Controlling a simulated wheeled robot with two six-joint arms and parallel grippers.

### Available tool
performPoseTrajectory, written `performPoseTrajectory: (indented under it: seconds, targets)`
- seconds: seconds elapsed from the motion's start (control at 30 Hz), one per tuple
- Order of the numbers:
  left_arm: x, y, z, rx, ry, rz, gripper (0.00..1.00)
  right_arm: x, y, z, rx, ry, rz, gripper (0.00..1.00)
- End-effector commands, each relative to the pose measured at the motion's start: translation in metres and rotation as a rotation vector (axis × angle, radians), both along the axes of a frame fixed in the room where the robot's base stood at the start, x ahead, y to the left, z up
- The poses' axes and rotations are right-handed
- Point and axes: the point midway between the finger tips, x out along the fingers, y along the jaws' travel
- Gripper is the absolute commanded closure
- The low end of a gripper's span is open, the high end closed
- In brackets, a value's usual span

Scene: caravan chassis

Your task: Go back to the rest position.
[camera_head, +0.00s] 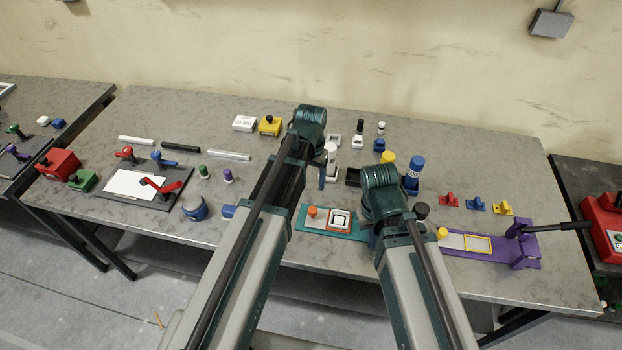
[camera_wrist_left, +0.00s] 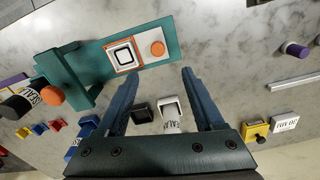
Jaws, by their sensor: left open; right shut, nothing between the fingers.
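My left gripper (camera_wrist_left: 160,88) shows in the left wrist view with its two blue-teal fingers spread apart and nothing between them. The fingers point toward the teal fixture (camera_wrist_left: 178,33), which carries an orange-framed square and an orange knob. In the head view my left arm reaches over the middle of the table, and a finger shows just left of a white stamp. My right arm reaches in to the right of it, over the right part of the teal fixture (camera_head: 350,233). The fingers of my right gripper are hidden behind its own arm.
The grey table (camera_head: 110,225) holds a black board (camera_head: 178,190) with red and blue clamps at left. A purple fixture (camera_head: 522,250) with a black lever stands at right. Blue (camera_head: 415,167) and yellow bottles stand behind my right arm.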

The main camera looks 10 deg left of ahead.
Motion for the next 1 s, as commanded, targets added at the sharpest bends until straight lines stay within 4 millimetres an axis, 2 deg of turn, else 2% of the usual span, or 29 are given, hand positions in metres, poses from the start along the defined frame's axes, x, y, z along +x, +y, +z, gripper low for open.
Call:
performPoseTrajectory:
  seconds: [0.27,0.37,0.5,0.6,0.7,0.8,1.0]
  targets:
    - [-0.006,-0.003,-0.006,0.002,0.002,-0.005,0.31,0.000,0.000,-0.005,0.000,0.000,0.000,1.00]
    - [-0.035,-0.020,-0.026,0.016,0.008,-0.030,0.31,0.000,0.000,-0.026,0.000,0.000,0.001,1.00]
    - [-0.095,-0.049,-0.061,0.052,0.021,-0.081,0.31,0.000,0.000,-0.061,-0.001,0.000,0.005,1.00]
    - [-0.130,-0.061,-0.079,0.078,0.027,-0.110,0.31,0.000,0.000,-0.079,-0.002,0.000,0.007,1.00]
    - [-0.152,-0.068,-0.088,0.094,0.030,-0.128,0.31,0.000,0.000,-0.089,-0.002,0.000,0.009,1.00]
    - [-0.161,-0.071,-0.091,0.104,0.032,-0.136,0.31,0.000,0.000,-0.092,-0.002,0.000,0.010,1.00]
    - [-0.160,-0.072,-0.089,0.106,0.032,-0.136,0.31,0.000,0.000,-0.090,-0.002,0.000,0.010,1.00]
